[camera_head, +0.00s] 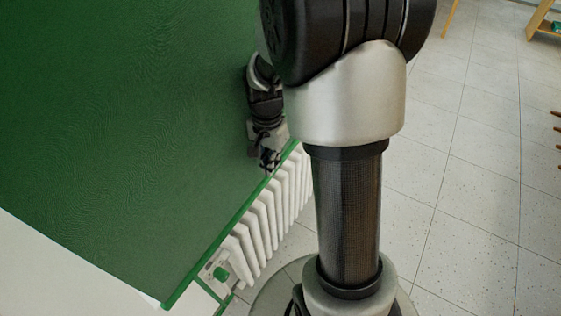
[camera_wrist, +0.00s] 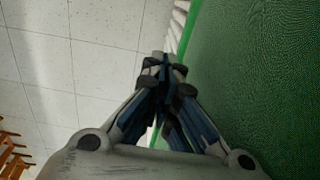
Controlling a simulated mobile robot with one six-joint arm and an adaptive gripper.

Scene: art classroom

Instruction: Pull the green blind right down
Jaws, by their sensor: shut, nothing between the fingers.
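The green blind (camera_head: 130,120) covers a large area at the left of the head view. Its bottom edge is a lighter green bar (camera_head: 215,246) that runs level with the top of the radiator. My gripper (camera_head: 269,160) is at this bar, partly hidden behind my arm. In the wrist view my gripper (camera_wrist: 163,68) has its fingers together, with nothing seen between them. The blind (camera_wrist: 260,80) fills the right side there, and its light green edge (camera_wrist: 187,35) passes close beside the fingertips. I cannot tell whether they touch it.
A white radiator (camera_head: 262,222) with a green valve knob (camera_head: 221,273) stands below the blind's edge. White wall (camera_head: 60,270) shows at lower left. Wooden furniture (camera_wrist: 12,150) stands at the lower left of the wrist view.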

